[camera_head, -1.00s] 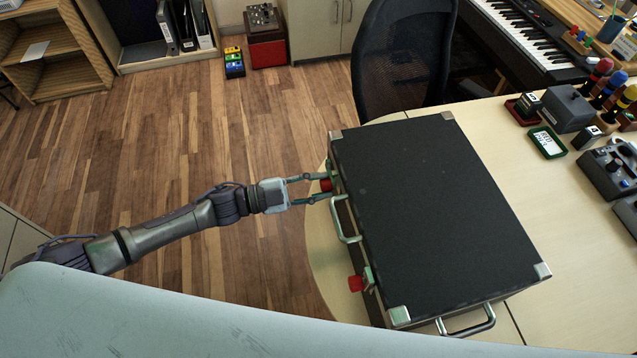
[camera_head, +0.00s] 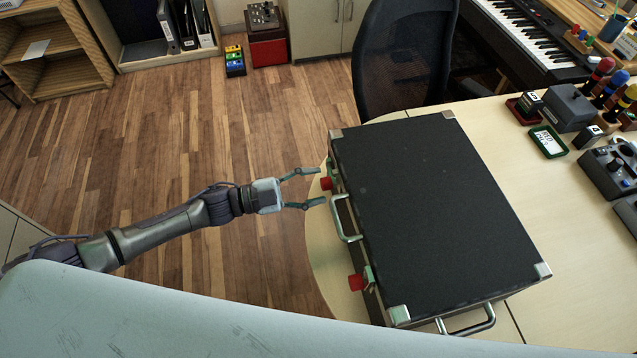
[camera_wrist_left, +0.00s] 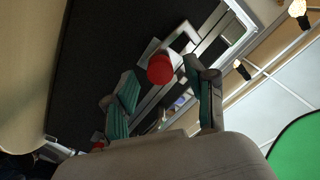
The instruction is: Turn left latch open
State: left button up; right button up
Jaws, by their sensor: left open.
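A black case (camera_head: 430,210) with metal corners lies on the pale desk. Two latches with red knobs sit on its side facing my arm. The far latch's red knob (camera_head: 326,184) is just in front of my left gripper (camera_head: 317,187). The gripper is open and empty, its fingertips on either side of the knob's line and apart from it. In the left wrist view the same knob (camera_wrist_left: 160,69) shows beyond the gap between the spread fingers (camera_wrist_left: 163,92). The near latch's red knob (camera_head: 356,282) is further down the side. My right gripper is out of view.
A metal handle (camera_head: 343,218) stands out between the latches, close to the lower finger. Another handle (camera_head: 468,322) is on the near end. An office chair (camera_head: 405,60) stands behind the case. The wooden floor (camera_head: 200,130) left of the case is free.

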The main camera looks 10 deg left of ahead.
pick_arm(q)
jog(key=v, duration=1)
jog(key=shift+s+a, duration=0.15)
jog(key=shift+a, duration=0.1)
